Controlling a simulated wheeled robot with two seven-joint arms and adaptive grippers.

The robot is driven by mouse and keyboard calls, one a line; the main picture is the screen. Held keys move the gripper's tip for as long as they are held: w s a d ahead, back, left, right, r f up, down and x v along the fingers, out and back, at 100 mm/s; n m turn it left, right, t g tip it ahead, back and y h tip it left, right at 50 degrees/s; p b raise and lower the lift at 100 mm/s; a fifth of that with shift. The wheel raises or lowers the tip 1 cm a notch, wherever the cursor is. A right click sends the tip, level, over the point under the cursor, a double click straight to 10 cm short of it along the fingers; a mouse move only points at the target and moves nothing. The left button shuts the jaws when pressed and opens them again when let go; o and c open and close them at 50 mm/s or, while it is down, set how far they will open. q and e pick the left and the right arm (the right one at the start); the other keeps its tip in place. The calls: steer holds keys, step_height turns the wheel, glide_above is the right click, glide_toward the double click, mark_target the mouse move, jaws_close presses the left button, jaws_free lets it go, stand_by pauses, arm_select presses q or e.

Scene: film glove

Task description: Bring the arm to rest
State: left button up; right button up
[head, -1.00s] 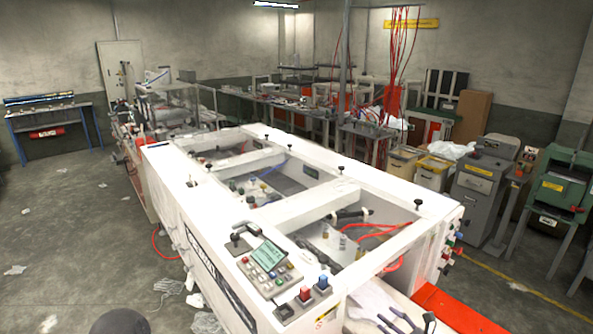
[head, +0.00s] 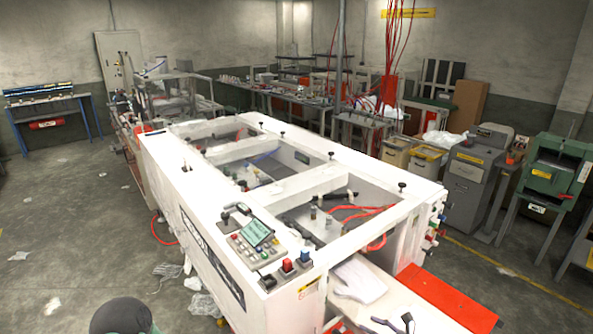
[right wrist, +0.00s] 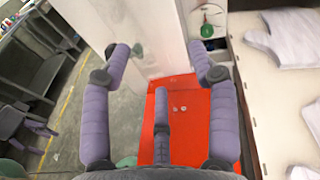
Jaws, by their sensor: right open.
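My right gripper (right wrist: 160,75) is open and empty in the right wrist view. Its purple-grey fingers are spread above the red surface (right wrist: 190,120), touching nothing that I can see. In the head view only dark tips of it (head: 392,324) show at the bottom edge, over the pale conveyor end. My left gripper is not in view. White film gloves (right wrist: 285,38) lie flat on the pale bed at the right of the wrist view, apart from the fingers. One white glove (head: 358,281) also shows on the bed at the machine's near end.
The long white machine (head: 335,228) with open-topped bays fills the middle. A control panel (head: 257,233) sits on its near corner. A green machine (head: 555,170) and grey cabinet (head: 470,185) stand right. The floor at left is open, with scraps of film.

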steer(key=s+a+f+n+g+h, duration=0.35)
steer(key=s+f+n, duration=0.3)
steer(key=s, duration=0.35)
steer(key=s+a+f+n+g+h, duration=0.2)
steer(key=s+a+f+n+g, duration=0.15)
steer(key=s+f+n, duration=0.55)
steer(key=s+a+f+n+g+h, duration=0.2)
steer(key=s+a+f+n+g, duration=0.15)
steer(key=s, duration=0.85)
step_height(320, 180, down, 21)
steer(key=w+a+n+b, duration=0.1)
steer(key=a+n+b, duration=0.1)
steer(key=b, duration=2)
steer(key=shift+a+n, duration=0.2)
steer(key=shift+n, duration=0.1)
steer(key=shift+w+r, duration=0.1)
